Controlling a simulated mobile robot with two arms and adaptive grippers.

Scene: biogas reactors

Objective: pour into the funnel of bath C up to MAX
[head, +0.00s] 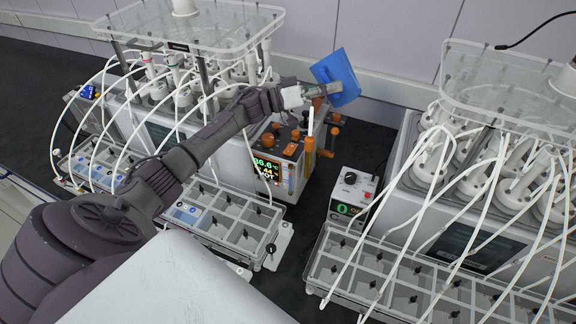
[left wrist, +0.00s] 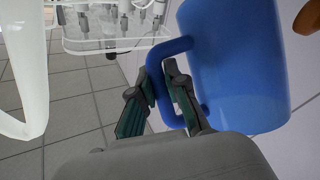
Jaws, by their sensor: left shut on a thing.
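A blue jug (head: 338,76) is held up and tilted in the head view, above the gap between the two reactor units. My left gripper (head: 318,91) is shut on its handle. In the left wrist view the blue jug (left wrist: 235,65) fills the right side, and the fingers (left wrist: 165,100) close around the blue handle. The jug's inside and any liquid are hidden. White funnel-like cups stand on the left lid (head: 184,7) and at the right edge (head: 566,80). I cannot tell which bath is C, and no MAX mark is readable. My right gripper is not in view.
An orange-and-grey controller (head: 275,160) with a lit display stands below the jug, beside an upright amber tube (head: 310,155). A small white box (head: 352,195) with a green display stands to its right. White hoses drape over both units. Racks (head: 225,215) line the front.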

